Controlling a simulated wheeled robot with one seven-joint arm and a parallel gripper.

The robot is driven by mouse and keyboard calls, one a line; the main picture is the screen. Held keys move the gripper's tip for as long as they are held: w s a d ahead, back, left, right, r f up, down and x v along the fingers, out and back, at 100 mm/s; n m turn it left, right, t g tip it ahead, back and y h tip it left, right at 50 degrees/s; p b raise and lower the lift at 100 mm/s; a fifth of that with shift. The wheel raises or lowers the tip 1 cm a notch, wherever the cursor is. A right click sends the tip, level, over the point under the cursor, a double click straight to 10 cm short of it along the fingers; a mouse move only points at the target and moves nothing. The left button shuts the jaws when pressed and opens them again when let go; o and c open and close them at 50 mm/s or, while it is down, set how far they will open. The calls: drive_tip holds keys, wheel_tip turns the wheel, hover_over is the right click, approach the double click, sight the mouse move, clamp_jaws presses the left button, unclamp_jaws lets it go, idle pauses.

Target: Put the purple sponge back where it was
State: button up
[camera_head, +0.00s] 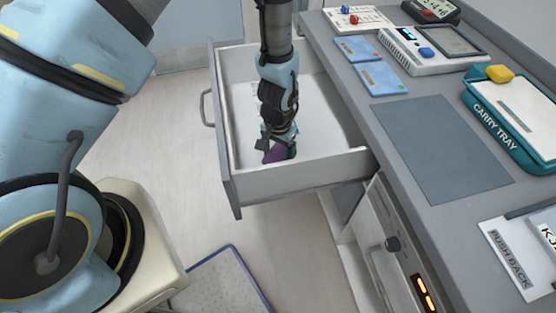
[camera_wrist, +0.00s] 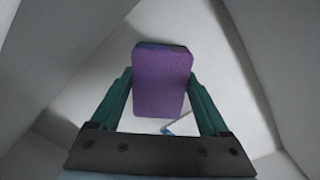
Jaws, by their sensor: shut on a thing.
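The purple sponge (camera_wrist: 162,82) is between the two green fingers of my gripper (camera_wrist: 163,90) in the wrist view. The fingers press on its left and right sides. In the head view my gripper (camera_head: 280,146) points down inside the open drawer (camera_head: 318,172), and part of the purple sponge (camera_head: 275,154) shows at its tip. The drawer's pale floor and walls surround it. I cannot tell whether the sponge touches the drawer floor. A small blue and grey item (camera_wrist: 178,127) shows just below the sponge in the wrist view.
The grey counter (camera_head: 345,60) right of the drawer holds blue cards (camera_head: 382,78), a device with a screen (camera_head: 435,48), a grey mat (camera_head: 440,140) and a teal carry tray (camera_head: 520,118). A blue-edged mat (camera_head: 222,285) lies on the floor. The floor left of the drawer is clear.

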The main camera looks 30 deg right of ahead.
sight(278, 156)
drive_tip(key=shift+f+p, duration=0.35)
drive_tip(key=shift+f, duration=1.35)
drive_tip(key=shift+f, duration=0.2)
drive_tip(key=o, duration=1.2)
drive_tip(key=shift+c, duration=0.2)
drive_tip(key=shift+r, duration=0.2)
wheel_tip(278, 156, up, 12)
drive_tip(key=b, duration=0.3)
drive_tip(key=shift+r, duration=0.1)
